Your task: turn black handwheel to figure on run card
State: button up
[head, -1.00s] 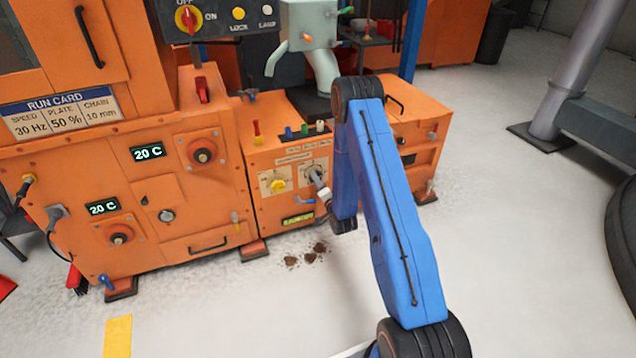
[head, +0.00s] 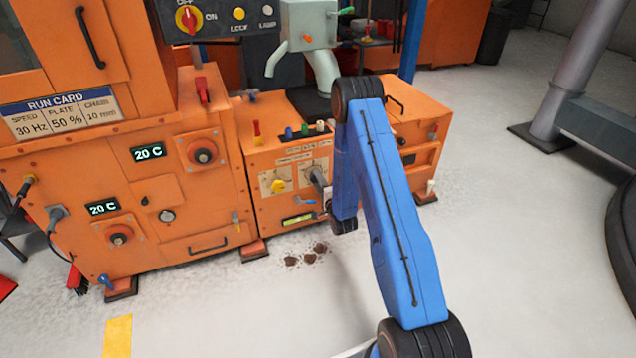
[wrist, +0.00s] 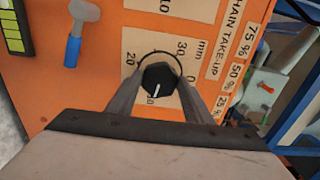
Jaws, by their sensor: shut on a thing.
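The black handwheel (wrist: 158,78) sits on the orange panel under the label CHAIN TAKE-UP (wrist: 232,40), inside a mm scale. The 20 and 30 show; a figure at its lower edge is partly hidden. Its white mark points down in the wrist view, toward that figure. My gripper (wrist: 160,92) is shut on the handwheel, one finger on each side. In the head view my arm hides most of the handwheel. The run card (head: 62,112) reads SPEED 30 Hz, PLATE 50 %, CHAIN 10 mm.
A blue-handled lever (wrist: 73,50) and a green level display (wrist: 14,25) are close by on the panel. A yellow knob (head: 278,186) is left of the handwheel. Dark crumbs (head: 305,255) lie on the floor. Open floor (head: 520,240) is to the right.

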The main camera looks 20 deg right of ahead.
jog(key=o, duration=1)
jog(key=shift+s, duration=0.1)
jog(key=s, duration=1.7)
jog(key=shift+s, duration=0.15)
